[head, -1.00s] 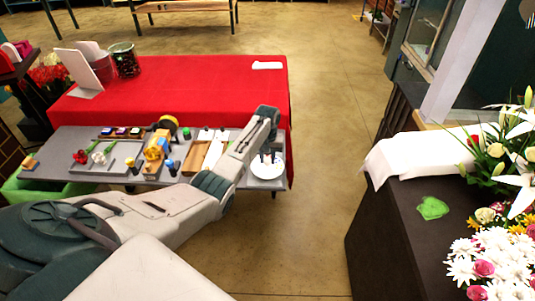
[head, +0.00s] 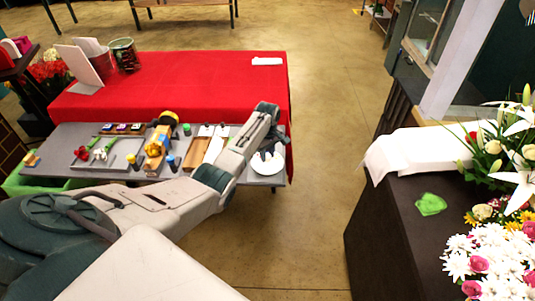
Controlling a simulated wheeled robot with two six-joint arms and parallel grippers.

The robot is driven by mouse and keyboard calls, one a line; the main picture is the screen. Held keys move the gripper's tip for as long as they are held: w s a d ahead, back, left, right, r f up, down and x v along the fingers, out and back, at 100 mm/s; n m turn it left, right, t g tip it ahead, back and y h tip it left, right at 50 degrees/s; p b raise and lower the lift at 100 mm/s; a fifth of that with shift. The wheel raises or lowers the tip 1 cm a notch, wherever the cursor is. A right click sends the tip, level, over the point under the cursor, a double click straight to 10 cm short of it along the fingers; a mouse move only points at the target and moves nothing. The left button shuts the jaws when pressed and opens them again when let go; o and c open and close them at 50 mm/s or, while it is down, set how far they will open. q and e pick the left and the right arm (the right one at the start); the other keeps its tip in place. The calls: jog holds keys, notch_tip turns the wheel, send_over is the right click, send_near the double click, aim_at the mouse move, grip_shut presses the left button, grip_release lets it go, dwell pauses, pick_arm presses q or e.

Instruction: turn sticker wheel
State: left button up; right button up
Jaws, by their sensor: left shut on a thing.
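The sticker wheel looks to be the round white disc (head: 267,163) at the right end of the grey work board (head: 120,175). My left gripper (head: 267,152) is over the disc, pointing down at it, with its fingers at the disc's upper part. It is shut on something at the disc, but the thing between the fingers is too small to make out. The wrist and forearm hide part of the disc's left side. My right gripper is not in view.
The board also holds a yellow tape dispenser (head: 158,143), a wooden tray (head: 195,153), small bottles and a flower tray. A red-covered table (head: 190,80) stands behind. A dark counter (head: 385,230) with flowers stands right. Open floor lies between.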

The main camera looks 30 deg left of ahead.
aim_at(268, 155)
pick_arm(q)
jog(key=shift+a+r+n, duration=0.1)
jog(key=shift+n, duration=0.4)
jog(key=o, duration=1)
notch_tip(268, 155, up, 11)
jog(key=b, duration=0.3)
